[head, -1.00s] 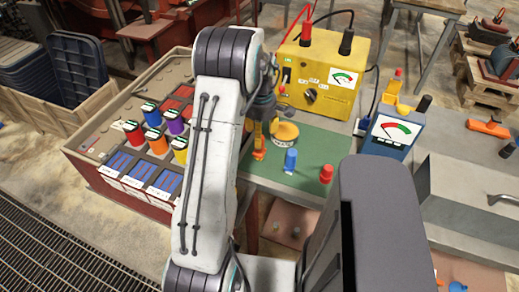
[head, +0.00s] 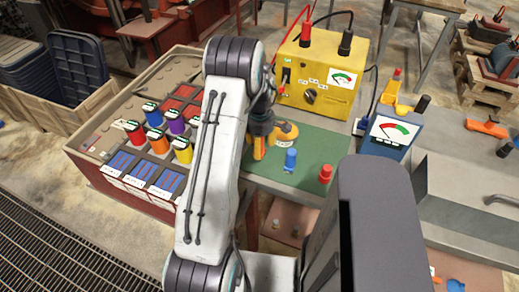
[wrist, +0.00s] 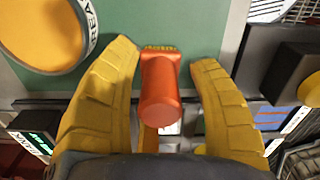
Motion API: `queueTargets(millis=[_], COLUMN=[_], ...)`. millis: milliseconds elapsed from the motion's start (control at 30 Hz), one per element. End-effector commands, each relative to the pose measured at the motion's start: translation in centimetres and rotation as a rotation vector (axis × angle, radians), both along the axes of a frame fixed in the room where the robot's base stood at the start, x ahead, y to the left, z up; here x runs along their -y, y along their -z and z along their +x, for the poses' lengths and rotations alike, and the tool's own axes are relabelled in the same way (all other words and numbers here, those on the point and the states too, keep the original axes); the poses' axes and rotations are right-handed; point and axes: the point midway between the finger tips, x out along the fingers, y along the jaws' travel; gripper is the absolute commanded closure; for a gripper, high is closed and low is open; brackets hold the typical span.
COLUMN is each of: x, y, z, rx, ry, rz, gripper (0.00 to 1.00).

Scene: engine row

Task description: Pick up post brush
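A small orange-red piece with a short bristly yellow end, which looks like the post brush (wrist: 161,95), lies at the near edge of the green mat in the wrist view. My gripper (wrist: 164,58) is open, with one yellow finger on each side of the brush. A gap shows on the right; on the left the finger is close, and I cannot tell if it touches. In the head view my gripper (head: 260,146) is low over the left part of the green mat (head: 318,152) and hides the brush.
A round yellow-topped tin (head: 287,133) stands right beside my gripper. A blue piece (head: 290,160) and a red piece (head: 325,173) stand on the mat. Behind is a yellow tester (head: 320,80); a blue meter (head: 388,135) stands right. Coloured pots (head: 182,150) are left.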

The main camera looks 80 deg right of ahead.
Motion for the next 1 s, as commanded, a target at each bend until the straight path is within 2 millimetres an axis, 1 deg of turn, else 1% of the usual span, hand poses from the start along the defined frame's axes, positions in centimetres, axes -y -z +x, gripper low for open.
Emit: queueTargets(millis=[33,67,567,600,867,1000], x=[0.01,0.01,0.01,0.01,0.04,0.08], y=[-0.02,-0.03,-0.04,-0.03,-0.05,-0.43], z=[0.00,0.00,0.00,0.00,-0.01,-0.01], rx=[0.000,0.000,0.000,0.000,0.000,0.000], ry=[0.000,0.000,0.000,0.000,0.000,0.000], rz=[0.000,0.000,0.000,0.000,-0.001,-0.002], gripper=[0.51,0.54,0.98,1.00,1.00,1.00])
